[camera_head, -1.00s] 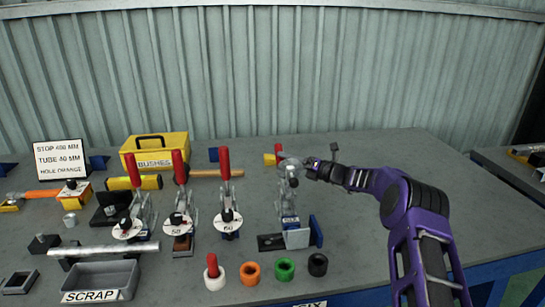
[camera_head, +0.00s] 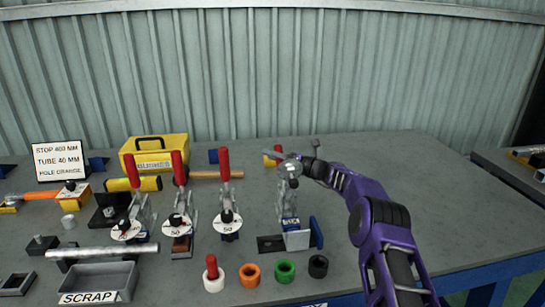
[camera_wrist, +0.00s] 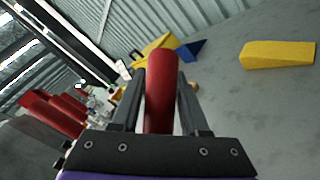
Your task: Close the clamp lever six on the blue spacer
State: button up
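The clamp at the right of the row (camera_head: 292,222) stands on a grey block with a dark base and a blue end plate. Its red lever handle (camera_head: 279,150) shows only as a small red tip behind my gripper (camera_head: 290,168). In the wrist view the red handle (camera_wrist: 162,92) stands between the two dark fingers of my gripper (camera_wrist: 162,100), which lie close against both its sides. A small blue part (camera_head: 289,216) shows low on this clamp; I cannot tell whether it is the blue spacer. The lever's foot is hidden by the gripper.
Other clamps with upright red levers (camera_head: 224,165) stand to the left. Black (camera_head: 318,266), green (camera_head: 285,271), orange (camera_head: 250,275) and white rings line the front edge. A yellow box (camera_head: 155,152) and a scrap tray (camera_head: 100,277) are at left. The bench right of the arm is clear.

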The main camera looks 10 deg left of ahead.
grip_shut()
dwell(1.1)
